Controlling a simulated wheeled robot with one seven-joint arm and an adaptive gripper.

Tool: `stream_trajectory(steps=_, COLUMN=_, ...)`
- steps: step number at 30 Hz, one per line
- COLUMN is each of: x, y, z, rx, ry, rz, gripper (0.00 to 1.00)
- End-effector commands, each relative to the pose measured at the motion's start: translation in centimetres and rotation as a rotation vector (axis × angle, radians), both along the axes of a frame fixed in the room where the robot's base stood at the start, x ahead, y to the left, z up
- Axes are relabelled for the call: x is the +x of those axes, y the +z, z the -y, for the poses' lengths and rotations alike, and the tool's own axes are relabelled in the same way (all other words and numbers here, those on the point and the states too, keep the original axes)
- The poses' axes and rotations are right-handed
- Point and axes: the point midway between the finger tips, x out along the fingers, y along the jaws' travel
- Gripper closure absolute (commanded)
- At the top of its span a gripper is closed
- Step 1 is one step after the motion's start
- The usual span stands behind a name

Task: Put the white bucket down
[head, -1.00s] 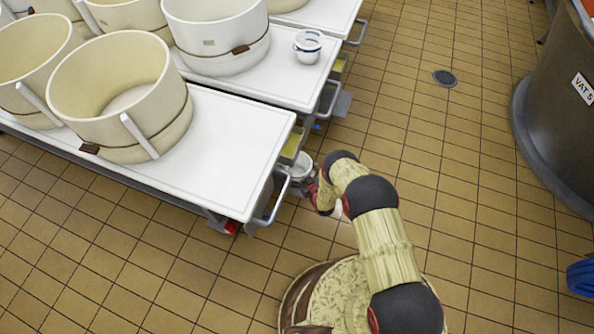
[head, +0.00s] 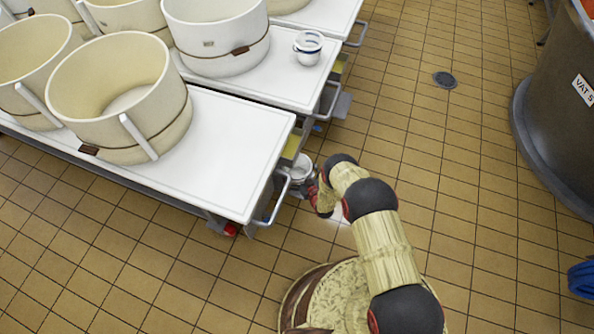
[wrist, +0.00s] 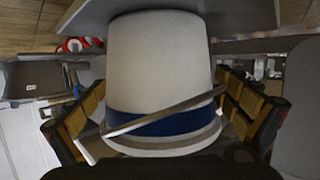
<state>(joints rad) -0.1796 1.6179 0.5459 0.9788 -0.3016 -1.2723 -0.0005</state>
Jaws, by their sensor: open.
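The white bucket (wrist: 160,70) with a blue band fills the middle of the wrist view, between the fingers of my gripper (wrist: 161,112). The fingers are open on both sides of it, near the band, and its wire handle crosses the band. In the head view the bucket (head: 301,168) shows partly, beside the end of the near white table, below tabletop level. My gripper (head: 311,182) there is mostly hidden by my arm. The bucket's base end meets a grey surface in the wrist view; I cannot tell whether it rests on it.
The near white table (head: 235,140) has a metal end handle (head: 279,200) close to the bucket. Large cream tubs (head: 120,95) stand on the tables. Another small white bucket (head: 308,47) stands on the table behind.

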Motion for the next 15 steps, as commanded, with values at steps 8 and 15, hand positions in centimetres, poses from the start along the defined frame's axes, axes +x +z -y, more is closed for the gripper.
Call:
stream_trajectory(steps=8, x=-2.5, y=1.3, z=1.3, rx=-0.001, ry=0.000, rz=-0.003, gripper=0.00)
stream_trajectory(steps=15, x=-6.7, y=2.9, z=3.6, rx=0.000, ry=-0.003, rz=-0.002, gripper=0.00)
